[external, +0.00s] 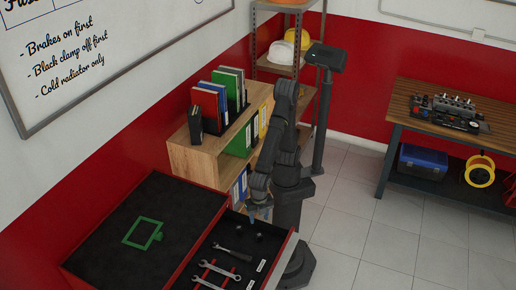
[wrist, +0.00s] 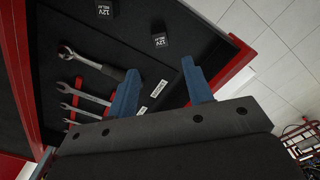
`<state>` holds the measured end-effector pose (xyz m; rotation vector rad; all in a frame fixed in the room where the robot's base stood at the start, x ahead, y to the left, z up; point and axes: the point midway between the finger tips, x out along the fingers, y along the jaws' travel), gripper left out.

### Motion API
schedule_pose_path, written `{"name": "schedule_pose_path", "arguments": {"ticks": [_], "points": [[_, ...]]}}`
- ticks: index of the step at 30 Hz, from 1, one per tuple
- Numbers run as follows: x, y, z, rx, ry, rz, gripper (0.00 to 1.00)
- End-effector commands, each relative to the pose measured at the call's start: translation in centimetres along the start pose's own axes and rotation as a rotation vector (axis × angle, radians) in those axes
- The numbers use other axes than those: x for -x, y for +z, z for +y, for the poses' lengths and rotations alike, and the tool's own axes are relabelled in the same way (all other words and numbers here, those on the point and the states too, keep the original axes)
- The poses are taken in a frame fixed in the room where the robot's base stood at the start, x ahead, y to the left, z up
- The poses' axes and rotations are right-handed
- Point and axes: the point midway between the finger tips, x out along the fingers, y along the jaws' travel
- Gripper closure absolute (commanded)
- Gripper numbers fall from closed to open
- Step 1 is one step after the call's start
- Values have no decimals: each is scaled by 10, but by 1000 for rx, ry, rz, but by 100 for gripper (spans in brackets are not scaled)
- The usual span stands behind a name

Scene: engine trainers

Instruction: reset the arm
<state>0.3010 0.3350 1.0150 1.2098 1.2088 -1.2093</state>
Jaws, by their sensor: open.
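My gripper (wrist: 158,92) is open and empty in the wrist view, its two blue fingers spread apart above the open tool drawer. In the external view my gripper (external: 252,212) hangs low over the back right part of the drawer (external: 262,262), with my arm bent down behind it. In the wrist view the black drawer floor shows between and beyond the fingers. Nothing is between the fingers.
The drawer also holds wrenches (external: 216,276). A workbench (external: 440,127) stands right; floor between is clear.

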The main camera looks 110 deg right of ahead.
Motion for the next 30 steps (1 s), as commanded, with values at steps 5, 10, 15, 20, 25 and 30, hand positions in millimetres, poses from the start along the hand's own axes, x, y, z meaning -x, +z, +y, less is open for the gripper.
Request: {"name": "schedule_pose_path", "arguments": {"ticks": [5,10,15,20,25,30], "points": [[-1,0,0,0,0,0,53],[-11,0,0,0,-2,-3,53],[-38,1,0,0,-4,-5,53],[-70,1,-1,0,-4,-5,53],[-104,1,0,0,-3,-4,53],[-116,-1,1,0,3,4,53]]}}
